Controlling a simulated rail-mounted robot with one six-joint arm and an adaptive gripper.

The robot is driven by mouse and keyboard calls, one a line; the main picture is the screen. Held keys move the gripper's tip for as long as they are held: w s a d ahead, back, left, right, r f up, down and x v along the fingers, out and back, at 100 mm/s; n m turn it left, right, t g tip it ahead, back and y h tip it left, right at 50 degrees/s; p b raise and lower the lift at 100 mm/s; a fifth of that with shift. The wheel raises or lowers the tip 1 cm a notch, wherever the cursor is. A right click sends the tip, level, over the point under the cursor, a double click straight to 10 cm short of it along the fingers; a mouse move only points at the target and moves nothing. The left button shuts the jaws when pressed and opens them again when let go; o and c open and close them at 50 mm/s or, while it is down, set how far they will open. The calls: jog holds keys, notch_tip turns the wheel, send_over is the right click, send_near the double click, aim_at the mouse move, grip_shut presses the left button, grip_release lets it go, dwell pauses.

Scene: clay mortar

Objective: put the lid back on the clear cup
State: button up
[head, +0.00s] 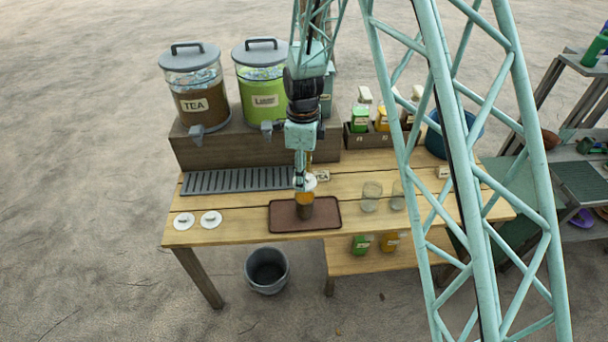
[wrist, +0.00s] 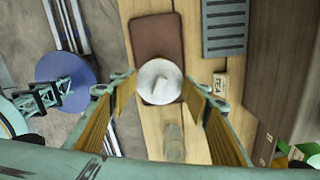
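The clear cup (head: 305,209), holding dark tea, stands upright on the brown tray (head: 331,213); the tray also shows in the wrist view (wrist: 157,36). A white round lid (head: 311,182) is at my gripper (head: 301,183), directly over the cup's top. In the wrist view the lid (wrist: 160,82) lies between my two fingertips (wrist: 160,84), which meet its edges on both sides, so the gripper looks shut on it. The cup is hidden under the lid there. I cannot tell whether the lid touches the rim.
Two white lids (head: 211,219) lie at the table's left end. Empty glasses (head: 372,197) stand right of the tray. A drip grille (head: 238,180) and drink dispensers (head: 197,95) are behind. A TEA label (head: 322,176) stands behind the tray. A grey bucket (head: 267,270) is on the ground.

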jog(key=shift+f, duration=0.2)
jog(key=shift+f+b, duration=1.45)
jog(key=shift+f, duration=1.55)
jog(key=shift+f+b, duration=0.2)
jog(key=shift+b, duration=0.55)
dwell(1.6)
dwell(0.4)
jog(key=o, duration=0.7)
jog(key=shift+o, duration=0.8)
jog(key=o, duration=0.3)
